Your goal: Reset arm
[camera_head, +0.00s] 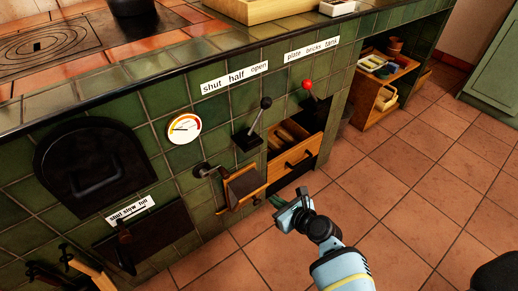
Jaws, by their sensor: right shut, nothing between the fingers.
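My right gripper (292,207) is shut and empty. It is in front of the green tiled hearth (170,160), low down, near the open wooden drawer (295,160). Whether it touches the drawer front cannot be told. My right arm comes in from the bottom of the view. My left gripper is not in view.
A black-knobbed lever (257,120) and a red-knobbed lever (309,92) stick out above the drawer. A wooden flap (243,187) juts out to its left. A black oven door (95,170) is at the left. Tiled floor (410,180) at the right is clear.

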